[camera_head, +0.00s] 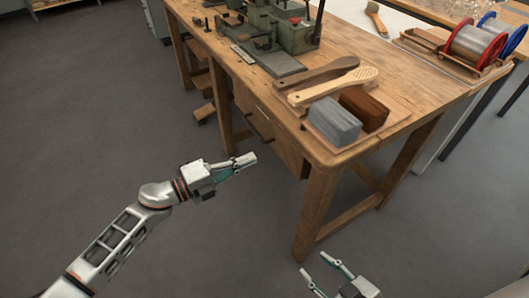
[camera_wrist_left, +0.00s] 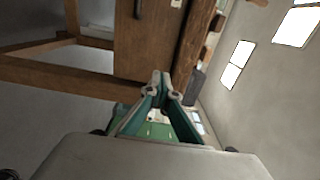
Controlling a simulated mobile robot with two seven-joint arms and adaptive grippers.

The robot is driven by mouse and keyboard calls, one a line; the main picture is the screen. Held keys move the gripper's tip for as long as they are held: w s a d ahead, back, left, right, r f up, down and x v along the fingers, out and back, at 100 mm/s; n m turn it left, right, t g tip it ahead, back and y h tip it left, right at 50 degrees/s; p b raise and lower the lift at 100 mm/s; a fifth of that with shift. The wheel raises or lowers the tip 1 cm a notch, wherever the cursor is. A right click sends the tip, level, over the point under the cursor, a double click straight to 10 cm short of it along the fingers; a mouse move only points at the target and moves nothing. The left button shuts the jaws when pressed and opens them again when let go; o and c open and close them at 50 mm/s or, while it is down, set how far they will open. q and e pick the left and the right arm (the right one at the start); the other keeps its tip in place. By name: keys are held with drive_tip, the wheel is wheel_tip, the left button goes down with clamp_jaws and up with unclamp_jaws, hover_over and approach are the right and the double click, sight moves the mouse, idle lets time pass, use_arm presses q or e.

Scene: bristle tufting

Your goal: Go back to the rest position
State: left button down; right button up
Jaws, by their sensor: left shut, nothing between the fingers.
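My left gripper (camera_head: 250,158) hangs in free air in front of the wooden workbench (camera_head: 410,85), beside its front leg and below the top. Its fingers are shut and empty; in the left wrist view the fingertips (camera_wrist_left: 161,78) meet. My right gripper (camera_head: 313,263) shows at the bottom of the head view, near the foot of the front bench leg. Its two fingers are spread apart with nothing visible between them. Most of my right arm is out of view.
On the bench lie a grey bristle block (camera_head: 334,121), a brown bristle block (camera_head: 364,108), wooden brush bodies (camera_head: 333,87) and a green machine (camera_head: 292,35). Red and blue spools (camera_head: 474,44) stand at the right. A drawer (camera_head: 270,130) faces my left gripper. The floor at left is clear.

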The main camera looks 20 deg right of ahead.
use_arm(q)
drive_tip(key=shift+v, duration=1.3)
drive_tip(key=shift+s, duration=0.1)
